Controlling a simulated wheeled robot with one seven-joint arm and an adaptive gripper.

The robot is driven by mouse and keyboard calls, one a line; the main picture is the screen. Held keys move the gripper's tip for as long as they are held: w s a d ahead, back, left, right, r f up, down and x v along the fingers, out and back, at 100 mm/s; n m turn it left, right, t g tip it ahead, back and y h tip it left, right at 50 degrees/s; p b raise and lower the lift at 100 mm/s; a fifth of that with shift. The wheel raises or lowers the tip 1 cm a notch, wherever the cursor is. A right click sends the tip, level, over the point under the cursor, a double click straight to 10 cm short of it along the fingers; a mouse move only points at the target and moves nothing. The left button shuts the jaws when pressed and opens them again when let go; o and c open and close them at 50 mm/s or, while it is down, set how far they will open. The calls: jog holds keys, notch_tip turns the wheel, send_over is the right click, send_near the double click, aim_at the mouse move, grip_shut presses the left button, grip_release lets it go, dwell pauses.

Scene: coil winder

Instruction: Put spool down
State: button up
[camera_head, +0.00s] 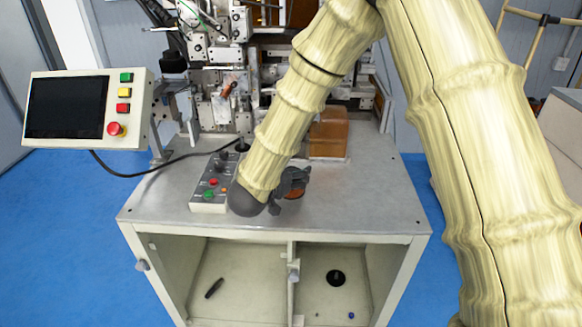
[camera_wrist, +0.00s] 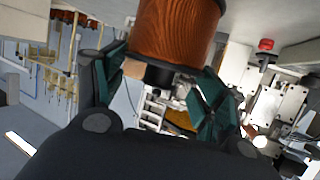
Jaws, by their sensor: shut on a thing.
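The spool, wound with copper-brown wire (camera_wrist: 178,28), fills the top middle of the wrist view. Its dark end lies between the two green fingers of my gripper (camera_wrist: 158,82), which is shut on it. In the head view my gripper (camera_head: 289,183) is low over the front middle of the grey machine table (camera_head: 345,208). Only a small copper-brown part of the spool (camera_head: 295,194) shows there, beneath the dark fingers. The rest is hidden by the gripper and arm. I cannot tell whether the spool touches the table top.
A button box (camera_head: 209,190) stands close left of my gripper. A brown block (camera_head: 329,133) stands behind it to the right. A screen panel (camera_head: 86,108) is at the left. The winder machinery is at the back. The table's right front is clear. An open cabinet lies below.

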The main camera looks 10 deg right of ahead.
jog(key=shift+w+d+f+p, duration=0.2)
jog(key=shift+w+f+p, duration=0.4)
jog(key=shift+w, duration=0.35)
jog(key=shift+w+d+f+p, duration=0.15)
jog(key=shift+w+f+p, duration=0.35)
jog(key=shift+w+f, duration=0.3)
jog(key=shift+w+d+f+p, duration=0.2)
jog(key=shift+w+f+p, duration=0.35)
jog(key=shift+w, duration=0.5)
jog(key=shift+f, duration=0.2)
jog(key=o, duration=1.5)
